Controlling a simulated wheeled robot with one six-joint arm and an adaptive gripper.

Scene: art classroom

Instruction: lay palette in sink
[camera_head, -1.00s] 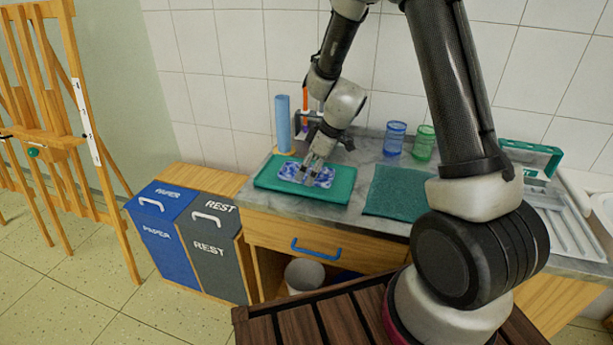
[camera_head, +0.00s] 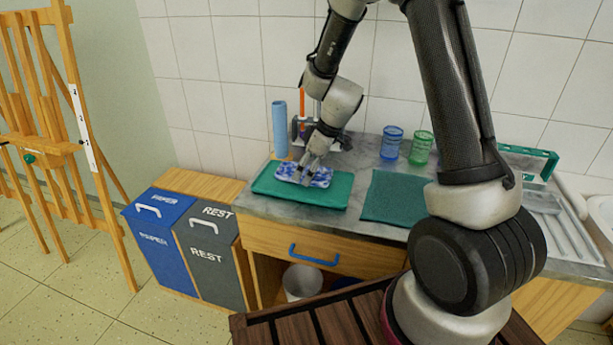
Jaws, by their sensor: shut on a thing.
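A blue and white mottled palette (camera_head: 293,171) lies on or just above a teal tray (camera_head: 340,187) on the left part of the counter. My gripper (camera_head: 308,173) is over the palette, pointing down, its fingers shut on it. The fingers cover part of the palette, and I cannot tell whether it is lifted off the tray. At the right edge, a pale basin (camera_head: 601,208), likely the sink, is only partly in view, beside a ribbed draining area (camera_head: 575,240).
A blue roll (camera_head: 280,128) and a holder with an orange-handled tool stand behind the tray. My arm crosses above the counter's right part.

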